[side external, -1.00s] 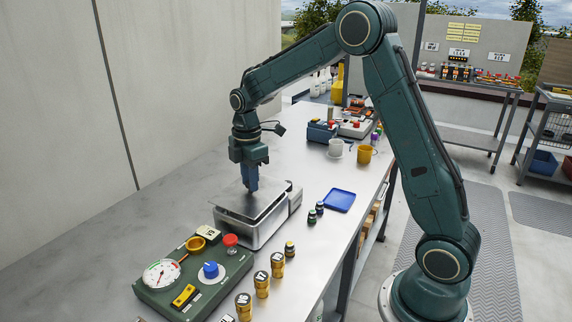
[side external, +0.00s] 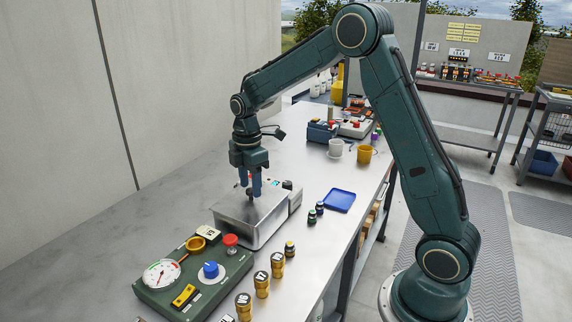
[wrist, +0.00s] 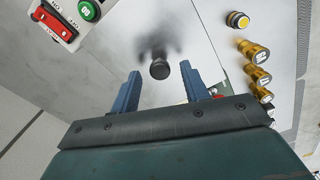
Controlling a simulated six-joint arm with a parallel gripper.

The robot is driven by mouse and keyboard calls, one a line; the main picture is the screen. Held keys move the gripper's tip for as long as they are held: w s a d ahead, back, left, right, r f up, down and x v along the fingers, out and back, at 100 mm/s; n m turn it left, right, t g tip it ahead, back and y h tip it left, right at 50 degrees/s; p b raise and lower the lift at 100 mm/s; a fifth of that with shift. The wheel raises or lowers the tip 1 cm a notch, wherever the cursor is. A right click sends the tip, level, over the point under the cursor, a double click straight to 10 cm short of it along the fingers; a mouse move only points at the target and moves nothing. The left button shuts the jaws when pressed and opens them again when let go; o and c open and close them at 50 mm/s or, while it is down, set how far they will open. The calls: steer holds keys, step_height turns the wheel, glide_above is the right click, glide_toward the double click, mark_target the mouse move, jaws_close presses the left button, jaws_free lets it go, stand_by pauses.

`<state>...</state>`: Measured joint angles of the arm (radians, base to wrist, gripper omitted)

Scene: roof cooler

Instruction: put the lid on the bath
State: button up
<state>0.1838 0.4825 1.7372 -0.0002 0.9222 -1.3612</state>
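The bath (side external: 263,232) is a metal box on the bench in the side external view. The flat metal lid (side external: 238,208) lies on top of it and looks level and flush with the rim. A dark round knob (side external: 250,195) stands up from the lid. My gripper (side external: 250,187) is open above the lid, with a finger on either side of the knob. In the wrist view, the knob (wrist: 160,70) sits between the two spread blue fingers, with a gap on each side. The inside of the bath is hidden under the lid.
A green control box (side external: 195,275) with a gauge and red knob stands in front of the bath. The bench's left side is clear.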

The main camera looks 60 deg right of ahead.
mark_target(251, 190)
steer(key=shift+r, duration=0.1)
step_height(251, 190, up, 13)
stand_by(0.8)
stand_by(0.5)
steer(key=s+a+r+m+t, duration=0.2)
steer(key=s+a+r+m, duration=0.15)
steer(key=s, duration=0.45)
steer(key=s+a+r+m+t, duration=0.1)
steer(key=s+a+r+m, duration=0.1)
steer(key=s+m, duration=0.35)
steer(key=s+a+f+m+t, duration=0.1)
steer(key=s+f+m, duration=0.1)
steer(key=s, duration=0.5)
steer(key=s+a+f+m+t, duration=0.1)
steer(key=s+a+f+m, duration=0.1)
steer(key=s, duration=0.5)
steer(key=shift+f+m+t, duration=0.3)
steer(key=shift+f, duration=0.1)
